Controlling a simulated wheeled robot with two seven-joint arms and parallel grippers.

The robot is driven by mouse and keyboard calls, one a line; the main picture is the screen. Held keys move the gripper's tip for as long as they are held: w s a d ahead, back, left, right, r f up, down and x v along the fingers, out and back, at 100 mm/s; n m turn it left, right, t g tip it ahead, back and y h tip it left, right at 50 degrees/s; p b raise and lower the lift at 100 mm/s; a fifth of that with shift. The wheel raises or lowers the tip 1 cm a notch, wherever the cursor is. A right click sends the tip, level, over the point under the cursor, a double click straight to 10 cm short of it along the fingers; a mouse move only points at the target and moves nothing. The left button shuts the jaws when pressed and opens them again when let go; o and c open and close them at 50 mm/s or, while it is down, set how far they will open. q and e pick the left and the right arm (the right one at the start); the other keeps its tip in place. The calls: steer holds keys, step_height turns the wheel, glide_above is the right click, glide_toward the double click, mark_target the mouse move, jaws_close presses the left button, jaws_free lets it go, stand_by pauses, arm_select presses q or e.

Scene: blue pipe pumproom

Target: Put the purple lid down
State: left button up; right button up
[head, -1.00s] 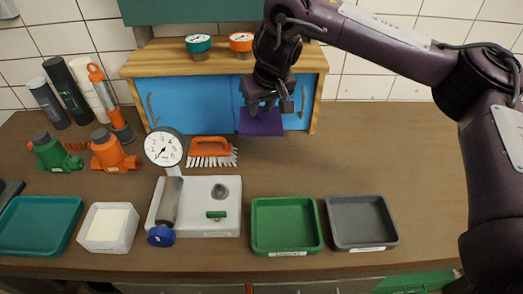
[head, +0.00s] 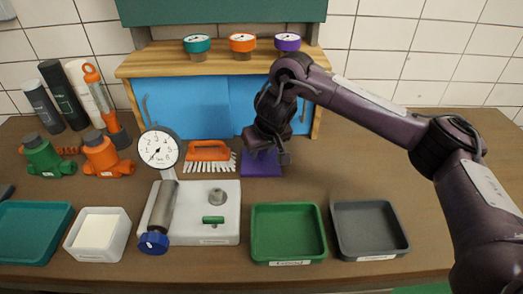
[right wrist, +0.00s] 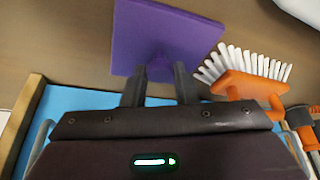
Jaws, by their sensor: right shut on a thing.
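The purple lid (head: 262,165) is a flat square plate in front of the blue cabinet doors, low over or on the wooden worktop; I cannot tell if it touches. My right gripper (head: 264,153) is above it from the right, fingers pointing down. In the right wrist view the gripper (right wrist: 160,85) is shut on the lid's small knob, and the purple lid (right wrist: 165,35) spreads out beyond the fingertips. My left gripper is not in view.
An orange brush (head: 208,152) lies just left of the lid. A pressure gauge (head: 158,148) stands on a white base (head: 225,228). A green tray (head: 288,255) and a grey tray (head: 368,230) are in front. The worktop right of the lid is clear.

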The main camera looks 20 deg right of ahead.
steer(key=shift+f, duration=0.1)
steer(key=o, duration=1)
steer(key=shift+p+v, duration=2.25)
steer(key=shift+v, duration=3.9)
